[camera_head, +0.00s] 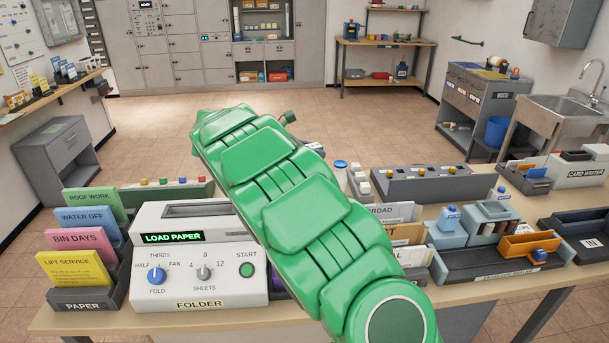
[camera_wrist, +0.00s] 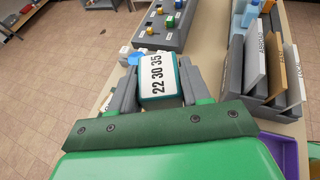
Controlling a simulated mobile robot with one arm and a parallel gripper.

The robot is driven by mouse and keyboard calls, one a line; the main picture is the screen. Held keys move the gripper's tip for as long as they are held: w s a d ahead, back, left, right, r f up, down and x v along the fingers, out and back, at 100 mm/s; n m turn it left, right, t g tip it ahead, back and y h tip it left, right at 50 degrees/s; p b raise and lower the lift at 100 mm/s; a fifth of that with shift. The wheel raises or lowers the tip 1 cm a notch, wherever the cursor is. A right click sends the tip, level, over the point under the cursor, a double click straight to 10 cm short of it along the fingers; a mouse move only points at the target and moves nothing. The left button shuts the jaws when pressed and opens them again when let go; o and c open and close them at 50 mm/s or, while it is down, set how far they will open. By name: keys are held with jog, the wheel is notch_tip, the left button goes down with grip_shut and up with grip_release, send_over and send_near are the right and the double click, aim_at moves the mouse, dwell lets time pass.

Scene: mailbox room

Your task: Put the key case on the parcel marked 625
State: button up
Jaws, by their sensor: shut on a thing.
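The case sits between the two grey fingers in the wrist view, over the worktop. I see no parcel marked 625 in either view.
The worktop holds a folder machine (camera_head: 199,254), coloured paper slips (camera_head: 78,270), a grey panel with yellow knobs (camera_head: 421,183), an upright sorter (camera_wrist: 265,75) and an orange tray (camera_head: 530,245). Tiled floor lies open behind; a sink (camera_head: 570,107) stands right.

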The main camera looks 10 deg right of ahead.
jog(key=shift+w+a+f, duration=0.15)
jog(key=shift+w+f, duration=1.35)
jog(key=shift+w, duration=0.7)
jog(key=shift+w+a+f, duration=0.1)
jog(key=shift+w+f, duration=1.45)
jog(key=shift+w, duration=0.65)
jog(key=shift+w+a+f, duration=0.15)
jog(key=shift+w+f, duration=1.35)
jog(key=shift+w, duration=0.7)
jog(key=shift+w+f, duration=0.1)
jog(key=shift+w+f, duration=0.2)
jog(key=shift+f, duration=1.6)
jog(key=shift+f, duration=0.1)
jog(key=o, duration=1.1)
